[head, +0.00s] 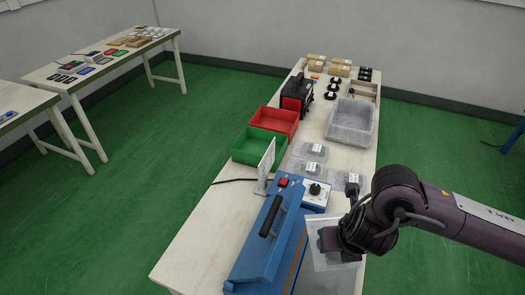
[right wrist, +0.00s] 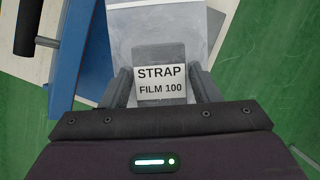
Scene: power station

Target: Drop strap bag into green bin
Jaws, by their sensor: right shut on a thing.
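The strap bag (right wrist: 150,35) is a clear plastic bag with a label reading "STRAP FILM 100". My right gripper (right wrist: 162,85) is shut on it, with a finger on each side of the label. In the head view the bag (head: 318,230) hangs from my right gripper (head: 335,240) over the right edge of the table, beside the blue sealer. The green bin (head: 258,149) stands on the left side of the table, beyond the sealer, and looks empty. My left gripper is in neither view.
The blue sealer (head: 268,240) with a black handle and an upright white panel (head: 266,163) stand between the bag and the green bin. A red bin (head: 275,121), a grey bin (head: 351,120) and several labelled bags (head: 308,151) lie further back.

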